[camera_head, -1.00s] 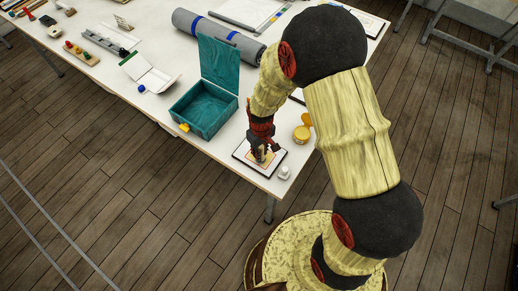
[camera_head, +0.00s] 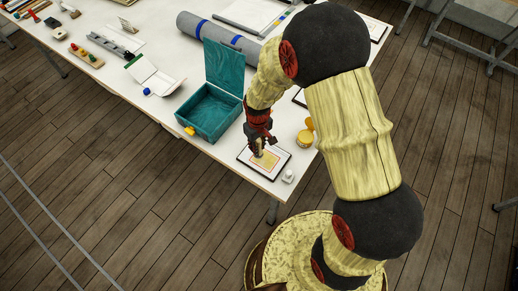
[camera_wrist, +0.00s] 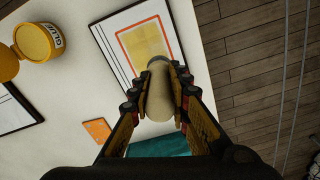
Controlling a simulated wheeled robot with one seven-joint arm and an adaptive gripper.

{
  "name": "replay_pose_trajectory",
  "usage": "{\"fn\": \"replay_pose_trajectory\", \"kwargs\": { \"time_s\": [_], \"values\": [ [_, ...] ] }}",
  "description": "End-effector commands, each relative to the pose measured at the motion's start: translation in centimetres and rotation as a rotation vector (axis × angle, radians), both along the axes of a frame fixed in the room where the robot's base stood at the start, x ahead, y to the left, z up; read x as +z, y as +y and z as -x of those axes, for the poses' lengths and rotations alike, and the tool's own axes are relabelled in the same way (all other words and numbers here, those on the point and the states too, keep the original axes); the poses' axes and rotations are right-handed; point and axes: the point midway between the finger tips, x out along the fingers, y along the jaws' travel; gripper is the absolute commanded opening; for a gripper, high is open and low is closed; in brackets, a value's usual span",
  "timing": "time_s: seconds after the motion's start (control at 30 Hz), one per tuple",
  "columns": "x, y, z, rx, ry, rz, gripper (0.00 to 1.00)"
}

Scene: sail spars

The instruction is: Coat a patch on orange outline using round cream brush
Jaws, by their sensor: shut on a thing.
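My gripper (camera_wrist: 159,95) is shut on the round cream brush (camera_wrist: 159,98), which shows between the fingers in the wrist view. In the wrist view the brush's far end overlaps the lower edge of the orange outline (camera_wrist: 121,48). The outline is on a white sheet in a dark frame (camera_wrist: 103,49), and a yellow patch (camera_wrist: 145,42) fills much of its inside. In the head view my gripper (camera_head: 259,147) is over the framed sheet (camera_head: 278,171) near the table corner. Whether the brush tip touches the sheet I cannot tell.
An open yellow glue pot (camera_wrist: 38,42) stands beside the sheet, its lid tilted up. A small white object (camera_head: 288,176) is near the table's corner. The open teal box (camera_head: 208,112) stands to the left. An orange card (camera_wrist: 97,131) lies near the box in the wrist view.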

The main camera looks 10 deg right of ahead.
Motion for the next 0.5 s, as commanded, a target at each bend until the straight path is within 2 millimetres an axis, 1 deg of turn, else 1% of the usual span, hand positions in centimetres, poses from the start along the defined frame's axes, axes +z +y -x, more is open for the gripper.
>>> {"fn": "replay_pose_trajectory", "kwargs": {
  "time_s": [0.03, 0.3, 0.5],
  "values": [
    [0.7, 0.0, -0.2, 0.000, -0.001, 0.000, 0.00],
    [3.2, 0.2, -0.8, -0.002, -0.002, -0.001, 0.00],
    [3.9, 0.2, -1.0, -0.003, -0.001, 0.000, 0.00]
  ]
}}
